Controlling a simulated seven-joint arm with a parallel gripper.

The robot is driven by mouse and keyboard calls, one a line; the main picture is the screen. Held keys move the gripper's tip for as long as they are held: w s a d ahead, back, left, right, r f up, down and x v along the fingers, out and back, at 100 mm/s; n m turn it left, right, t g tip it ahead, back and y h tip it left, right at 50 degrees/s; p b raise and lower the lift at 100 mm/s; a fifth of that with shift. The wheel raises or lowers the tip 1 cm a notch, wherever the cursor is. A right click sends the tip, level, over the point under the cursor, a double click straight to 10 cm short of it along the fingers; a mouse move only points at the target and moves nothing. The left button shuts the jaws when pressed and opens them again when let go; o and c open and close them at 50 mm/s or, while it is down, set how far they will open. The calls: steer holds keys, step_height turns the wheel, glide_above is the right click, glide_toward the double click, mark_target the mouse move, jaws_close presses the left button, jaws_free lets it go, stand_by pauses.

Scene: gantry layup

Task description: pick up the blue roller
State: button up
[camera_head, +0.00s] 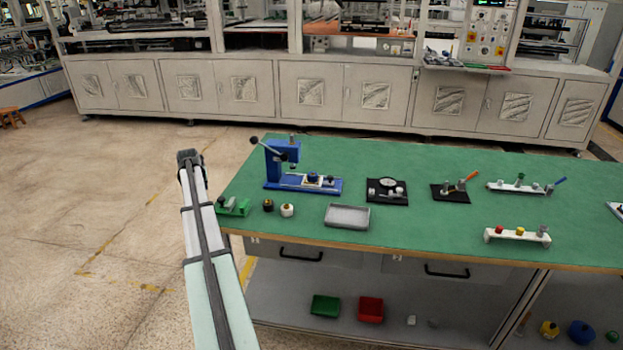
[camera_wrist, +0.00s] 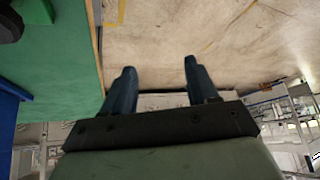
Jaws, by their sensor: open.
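No blue roller can be made out for certain. A rounded blue object (camera_head: 581,333) lies on the lower shelf at the bottom right of the head view; its exact shape is too small to tell. A blue handle (camera_head: 557,183) shows at the right end of a white fixture on the bench. My gripper (camera_wrist: 160,65) is open and empty in the wrist view, with bare floor seen between and beyond its two fingers. In the head view my arm reaches up at the left, beside the bench's left end and far from both blue things.
The green bench (camera_head: 440,230) carries a blue press (camera_head: 285,165), a grey tray (camera_head: 347,217), a black dial fixture (camera_head: 387,191), a green fixture (camera_head: 233,207) and a white rack (camera_head: 517,236). Green (camera_head: 326,306) and red (camera_head: 371,310) bins are on the lower shelf. Open floor lies left.

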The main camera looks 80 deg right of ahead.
steer(key=s+d+r+m+g, duration=0.15)
steer(key=s+d, duration=0.25)
steer(key=s, duration=0.5)
steer(key=s+d+r+m, duration=0.1)
steer(key=s+d+r, duration=0.25)
steer(key=s, duration=0.65)
steer(key=m+g+y, duration=0.1)
steer(key=m+g, duration=0.1)
steer(key=m, duration=0.1)
glide_toward(313, 174)
steer(key=x, duration=0.2)
steer(key=shift+d+f, duration=0.2)
steer(key=shift+d, duration=0.15)
steer(key=shift+x, duration=2.75)
steer(key=shift+a, duration=0.15)
steer(key=c, duration=0.9)
